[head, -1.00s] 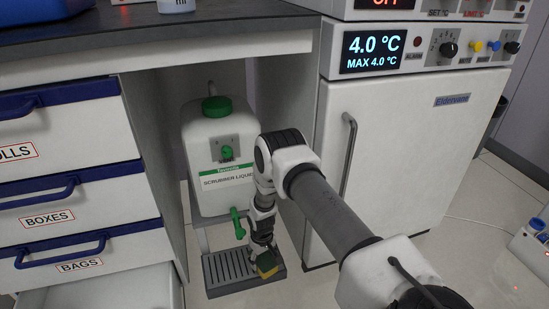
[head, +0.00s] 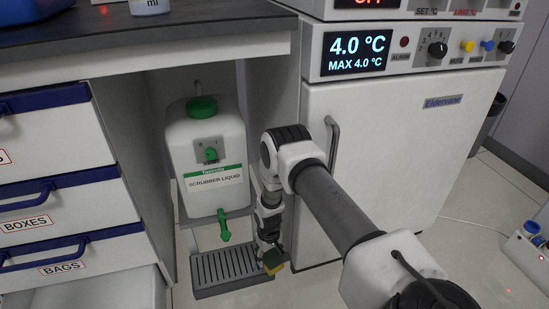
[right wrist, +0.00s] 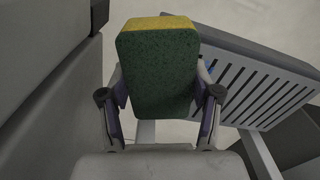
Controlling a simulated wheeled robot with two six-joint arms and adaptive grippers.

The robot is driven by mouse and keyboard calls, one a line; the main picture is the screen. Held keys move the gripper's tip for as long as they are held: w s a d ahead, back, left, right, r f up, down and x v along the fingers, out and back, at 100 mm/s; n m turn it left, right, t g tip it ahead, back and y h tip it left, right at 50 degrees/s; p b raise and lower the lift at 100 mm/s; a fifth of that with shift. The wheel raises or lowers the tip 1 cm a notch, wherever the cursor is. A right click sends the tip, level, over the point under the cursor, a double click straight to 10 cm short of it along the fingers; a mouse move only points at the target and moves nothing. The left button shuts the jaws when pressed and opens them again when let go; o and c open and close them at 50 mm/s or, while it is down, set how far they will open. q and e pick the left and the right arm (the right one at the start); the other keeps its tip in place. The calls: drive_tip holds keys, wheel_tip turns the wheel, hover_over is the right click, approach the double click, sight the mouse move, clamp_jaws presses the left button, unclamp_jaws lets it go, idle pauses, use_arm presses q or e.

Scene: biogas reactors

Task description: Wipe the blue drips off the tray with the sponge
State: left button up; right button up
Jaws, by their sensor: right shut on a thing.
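The tray (head: 203,290) is grey and slotted, low under the green tap of the white scrubber-liquid container. It also shows at the right of the right wrist view (right wrist: 225,42). My right gripper (head: 270,252) is shut on the sponge (head: 274,267), green with a yellow layer. The sponge fills the middle of the right wrist view (right wrist: 158,75), upright between the fingers. It is at the tray's right end in the head view; I cannot tell whether it touches the tray. My left gripper is not in view.
The container (head: 205,150) stands in the bay above the tray, its green tap (head: 223,225) close to my right arm. Drawers (head: 65,205) bound the bay on the left and a white fridge (head: 390,160) on the right. The worktop (head: 130,40) overhangs it.

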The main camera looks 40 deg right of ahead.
sight(268, 255)
wheel_tip(268, 255, up, 4)
drive_tip(key=shift+a+r+p, duration=0.1)
drive_tip(key=shift+a+p, duration=0.05)
drive_tip(key=shift+p, duration=1)
wheel_tip(268, 255, up, 4)
drive_tip(key=p, duration=0.4)
